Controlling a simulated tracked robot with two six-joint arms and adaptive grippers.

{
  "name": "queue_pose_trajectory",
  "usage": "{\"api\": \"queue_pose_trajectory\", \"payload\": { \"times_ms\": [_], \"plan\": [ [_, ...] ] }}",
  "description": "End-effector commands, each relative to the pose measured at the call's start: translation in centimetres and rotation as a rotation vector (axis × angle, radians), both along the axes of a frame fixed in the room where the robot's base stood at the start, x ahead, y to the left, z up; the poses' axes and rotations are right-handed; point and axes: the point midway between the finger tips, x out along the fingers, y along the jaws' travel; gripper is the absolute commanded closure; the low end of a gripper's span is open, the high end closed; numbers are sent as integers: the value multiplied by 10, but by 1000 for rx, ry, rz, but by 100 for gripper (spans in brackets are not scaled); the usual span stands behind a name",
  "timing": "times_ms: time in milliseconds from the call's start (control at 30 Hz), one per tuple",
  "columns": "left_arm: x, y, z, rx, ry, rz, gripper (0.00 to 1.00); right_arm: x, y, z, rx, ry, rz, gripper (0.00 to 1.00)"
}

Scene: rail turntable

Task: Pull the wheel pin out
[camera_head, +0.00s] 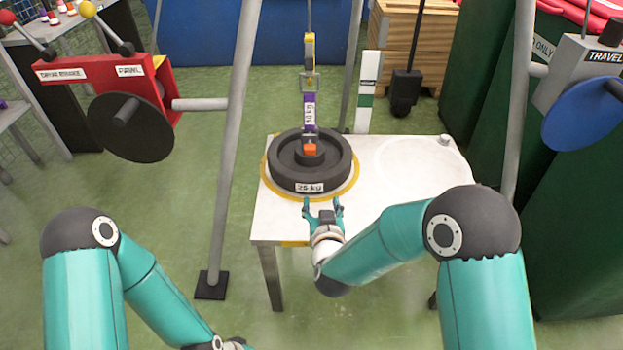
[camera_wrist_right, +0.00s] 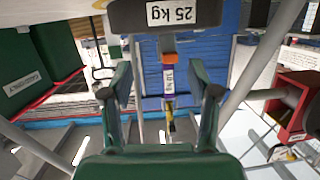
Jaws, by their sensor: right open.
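A black wheel (camera_head: 285,180) marked 25 kg lies flat on a yellow-edged round spot on the white table (camera_head: 400,205). It also shows at the top of the right wrist view (camera_wrist_right: 130,17). A small orange piece (camera_head: 310,149), perhaps the wheel pin, sits at the hub below a purple 10 kg strap (camera_head: 309,112). The orange piece also shows in the right wrist view (camera_wrist_right: 169,57). My right gripper (camera_head: 322,204) is open and empty at the wheel's near edge, with the orange piece beyond its fingers. My left gripper is below the head view's edge.
A yellow hook block (camera_head: 309,50) hangs above the strap. Grey frame legs stand left (camera_head: 226,170) and right of the table. A red winch box (camera_head: 160,100) is at the left, a blue-wheeled travel box (camera_head: 585,75) at the right.

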Motion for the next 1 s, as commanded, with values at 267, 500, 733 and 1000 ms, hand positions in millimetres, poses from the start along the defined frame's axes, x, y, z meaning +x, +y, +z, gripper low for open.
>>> {"api": "queue_pose_trajectory", "payload": {
  "times_ms": [267,500,733,1000],
  "plan": [
    [0,0,-70,0,-1,0,60,13,28,13,-27,-242,-60,40],
    [0,0,-74,0,-1,0,60,26,30,21,-30,-275,-75,40],
    [0,0,-82,0,-1,0,60,64,29,20,-29,-274,-75,40],
    [0,0,-92,0,-1,0,60,118,30,19,-29,-273,-73,40]
  ]
}}
